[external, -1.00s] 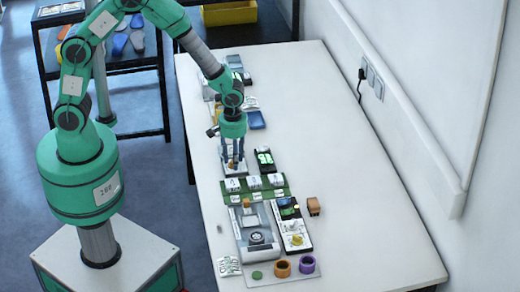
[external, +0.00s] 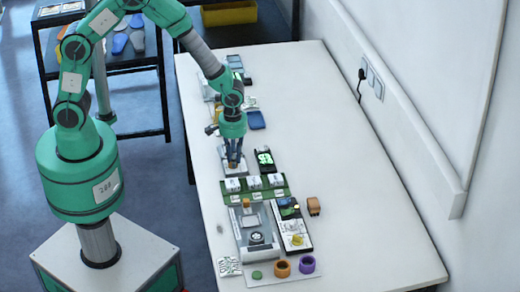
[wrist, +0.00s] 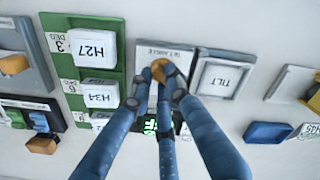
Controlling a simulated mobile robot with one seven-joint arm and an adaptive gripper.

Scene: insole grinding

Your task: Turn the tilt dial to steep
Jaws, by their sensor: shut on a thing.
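The tilt dial is an orange-tan knob (wrist: 158,68) on a light grey panel (wrist: 143,58) with small, hard-to-read lettering along its edge. My gripper (wrist: 160,82) has its blue fingers closed around the knob, which is partly hidden between them. In the external view my gripper (external: 233,160) points down onto the dial's panel, beyond the green rack. A dark unit with a lit green display (external: 265,158) stands to the right. The dial's pointer and its setting cannot be made out.
A green rack (external: 279,190) with white labelled blocks stands close to the dial. Nearer are a grey machine (external: 268,255), a orange ring (external: 281,269) and a purple ring (external: 307,264). The table's right side is clear.

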